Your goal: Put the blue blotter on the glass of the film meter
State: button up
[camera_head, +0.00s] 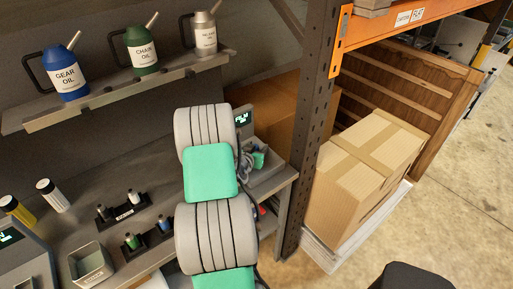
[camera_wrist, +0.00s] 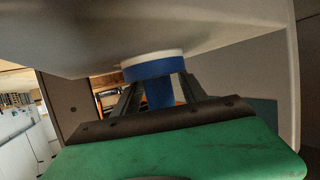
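The blue blotter, a blue disc (camera_wrist: 155,70) with a white face and a narrower blue stem, shows in the wrist view. Its stem points back between the dark fingers of my gripper (camera_wrist: 161,82). A sliver of orange shows beside the stem, and I cannot tell whether the fingers press on it. The white face is at or close to a large pale grey surface; contact is unclear. In the head view my arm hides most of my gripper, near a grey device with a lit display (camera_head: 243,119). Another display device (camera_head: 10,238) stands at the left edge. I cannot tell which is the film meter.
Oil cans (camera_head: 68,76) stand on the shelf above. A rack post (camera_head: 318,130) and a cardboard box (camera_head: 365,170) are right.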

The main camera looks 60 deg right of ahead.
jog(key=shift+r+p, duration=0.25)
jog(key=shift+p, duration=0.1)
jog(key=b+v, duration=0.3)
jog(key=v, duration=0.9)
jog(key=shift+w+f, duration=0.1)
jog(key=shift+f, duration=0.1)
jog(key=w+a+r+n+t+y, duration=0.2)
jog(key=w+a+n+y, duration=0.15)
jog(key=w+a, duration=0.55)
jog(key=w+a+r+n+t+y, duration=0.1)
jog(key=w+a+r+n+y, duration=0.4)
jog(key=a, duration=0.8)
jog(key=s+a+r+n+y, duration=0.1)
jog(key=a+n, duration=0.3)
jog(key=a, duration=0.8)
jog(key=s+a+r+n+y, duration=0.2)
jog(key=s+a+n+y, duration=0.2)
jog(key=a, duration=0.8)
jog(key=shift+s+g, duration=0.2)
jog(key=shift+g, duration=0.2)
jog(key=shift+a, duration=0.1)
